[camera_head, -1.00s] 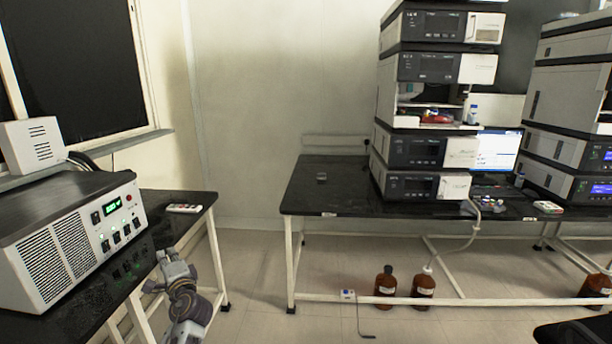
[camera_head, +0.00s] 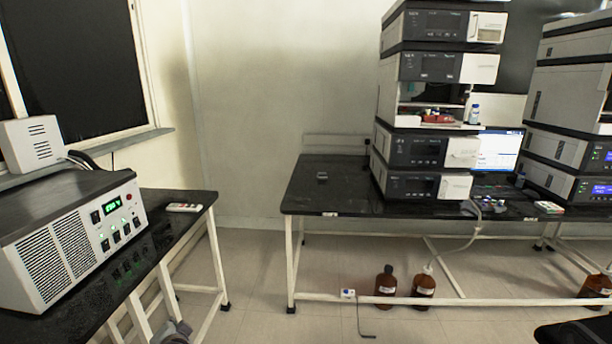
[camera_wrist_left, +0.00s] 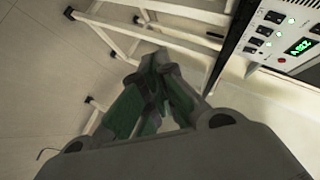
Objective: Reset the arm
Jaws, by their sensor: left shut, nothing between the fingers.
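My left gripper (camera_wrist_left: 158,66) shows in the left wrist view with its green-padded fingers brought together and nothing between them. It hangs over the floor beside the left bench's pale frame. In the head view only a small grey piece of my left arm (camera_head: 173,334) shows at the bottom edge, left of centre. My right gripper is in neither view.
The left bench (camera_head: 197,198) carries a grey power unit (camera_head: 70,240), also at the wrist view's upper right, and a small remote (camera_head: 184,207). The right bench (camera_head: 300,190) holds stacked instruments (camera_head: 425,150). Brown bottles (camera_head: 386,287) stand below. Floor between the benches is clear.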

